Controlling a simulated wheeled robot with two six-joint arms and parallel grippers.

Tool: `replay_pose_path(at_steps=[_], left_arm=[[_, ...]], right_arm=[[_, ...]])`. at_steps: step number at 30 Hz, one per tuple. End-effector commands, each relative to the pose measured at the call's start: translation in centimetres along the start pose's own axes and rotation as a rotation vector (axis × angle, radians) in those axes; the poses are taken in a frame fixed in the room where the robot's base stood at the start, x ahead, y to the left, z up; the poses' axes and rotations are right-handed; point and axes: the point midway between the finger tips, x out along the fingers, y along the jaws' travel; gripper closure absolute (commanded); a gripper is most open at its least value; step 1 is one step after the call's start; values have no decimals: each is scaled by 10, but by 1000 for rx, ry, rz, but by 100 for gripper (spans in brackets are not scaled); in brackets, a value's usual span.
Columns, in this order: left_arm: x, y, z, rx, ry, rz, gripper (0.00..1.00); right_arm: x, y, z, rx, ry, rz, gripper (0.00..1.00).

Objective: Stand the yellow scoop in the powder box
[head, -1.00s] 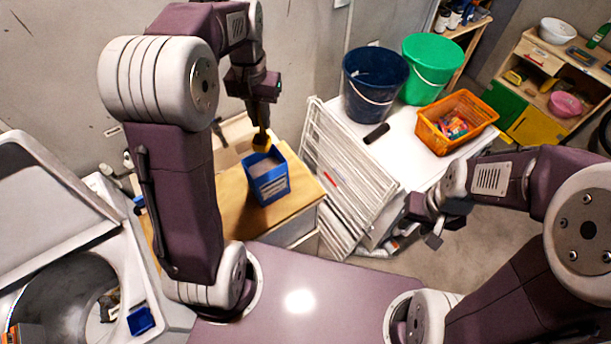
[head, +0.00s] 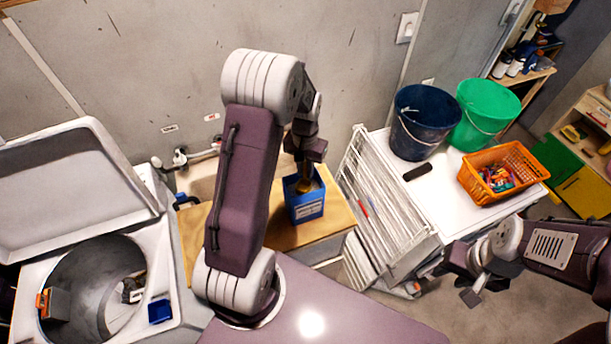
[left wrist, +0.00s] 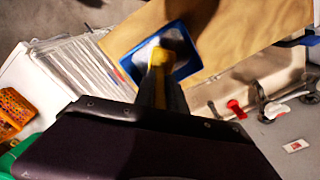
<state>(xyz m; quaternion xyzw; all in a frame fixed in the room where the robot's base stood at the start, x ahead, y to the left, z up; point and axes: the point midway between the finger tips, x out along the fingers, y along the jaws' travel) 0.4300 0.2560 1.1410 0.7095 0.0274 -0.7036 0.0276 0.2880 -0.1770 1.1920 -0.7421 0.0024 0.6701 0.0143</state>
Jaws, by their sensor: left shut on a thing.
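The blue powder box (head: 305,209) stands upright on a wooden worktop, with pale powder inside. The yellow scoop (head: 304,186) is at the box's open top, its lower part within the rim as seen from the head. My left gripper (head: 308,172) is over the box, shut on the scoop. In the left wrist view the scoop (left wrist: 160,56) lies between the fingertips, in front of the box (left wrist: 185,68). Whether it touches the powder I cannot tell. My right gripper (head: 472,283) is off to the right, away from the box; its fingers are too small to judge.
The wooden worktop (head: 262,236) has bare room around the box. A white drying rack (head: 375,205) stands to its right. Beyond are a dark blue bucket (head: 422,125), a green bucket (head: 487,112) and an orange basket (head: 480,187). An open washer (head: 70,265) is at left.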

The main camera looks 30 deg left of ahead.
Motion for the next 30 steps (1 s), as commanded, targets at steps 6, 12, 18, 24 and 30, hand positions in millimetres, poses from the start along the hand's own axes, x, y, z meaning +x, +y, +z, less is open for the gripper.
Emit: replay_pose_path(at_steps=[6, 12, 18, 24, 30], left_arm=[[28, 0, 2, 0, -6, 1, 100], [43, 0, 1, 0, 0, 0, 100], [44, 0, 1, 0, 0, 0, 100], [45, 0, 0, 0, 0, 0, 75], [44, 0, 0, 0, 0, 0, 75]], right_arm=[[-10, 0, -1, 0, 0, 0, 64], [-11, 0, -1, 0, 0, 0, 64], [-9, 0, -1, 0, 0, 0, 64], [-9, 0, -1, 0, 0, 0, 64], [-10, 0, -1, 0, 0, 0, 64]])
